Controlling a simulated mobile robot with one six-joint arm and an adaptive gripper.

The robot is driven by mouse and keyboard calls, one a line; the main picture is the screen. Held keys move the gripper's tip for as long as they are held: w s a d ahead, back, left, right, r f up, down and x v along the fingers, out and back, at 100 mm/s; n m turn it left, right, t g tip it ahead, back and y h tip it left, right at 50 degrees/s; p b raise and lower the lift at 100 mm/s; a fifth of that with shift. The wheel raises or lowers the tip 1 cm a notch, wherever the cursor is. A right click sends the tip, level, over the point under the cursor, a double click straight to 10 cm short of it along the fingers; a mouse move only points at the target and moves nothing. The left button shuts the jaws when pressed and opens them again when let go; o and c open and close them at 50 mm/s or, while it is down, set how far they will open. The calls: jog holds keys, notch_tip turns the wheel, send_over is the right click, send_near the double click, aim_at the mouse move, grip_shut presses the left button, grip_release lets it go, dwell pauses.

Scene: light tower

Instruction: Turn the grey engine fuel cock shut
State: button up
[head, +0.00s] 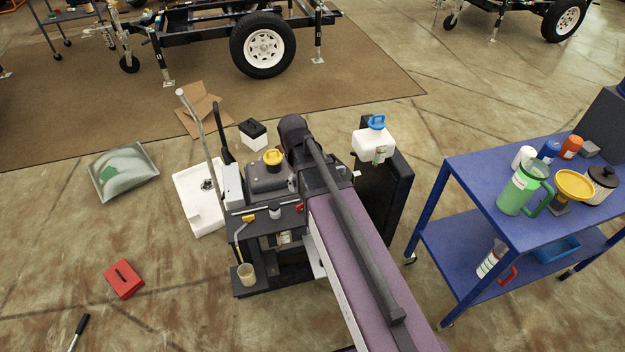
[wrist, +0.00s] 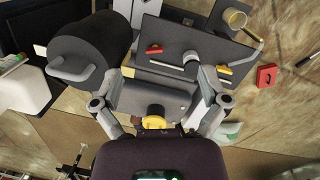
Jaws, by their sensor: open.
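In the wrist view my gripper (wrist: 160,82) is open, its two grey fingers wide apart above the engine with nothing between them. The engine's yellow cap (wrist: 153,122) is near the palm, and also shows in the head view (head: 273,156). Beyond the fingertips is a dark panel (wrist: 200,35) with a small grey knob (wrist: 190,57), which may be the fuel cock, a silver bar (wrist: 167,65), a red lever (wrist: 153,48) and a yellow lever (wrist: 224,70). The knob's turn position cannot be told.
A white jug with a blue cap (head: 374,142) stands right of the engine. A blue table (head: 470,185) with bottles and a green jug is farther right. A red box (head: 124,279), a white tray (head: 190,190) and a grey bag (head: 122,172) lie on the floor to the left.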

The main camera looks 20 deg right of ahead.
jog(key=s+r+m+t+y+p, duration=0.1)
jog(key=s+r+m+p, duration=0.2)
jog(key=s, duration=0.4)
jog(key=shift+d+r+p, duration=0.3)
jog(key=shift+r+p, duration=0.6)
jog(key=shift+r, duration=0.2)
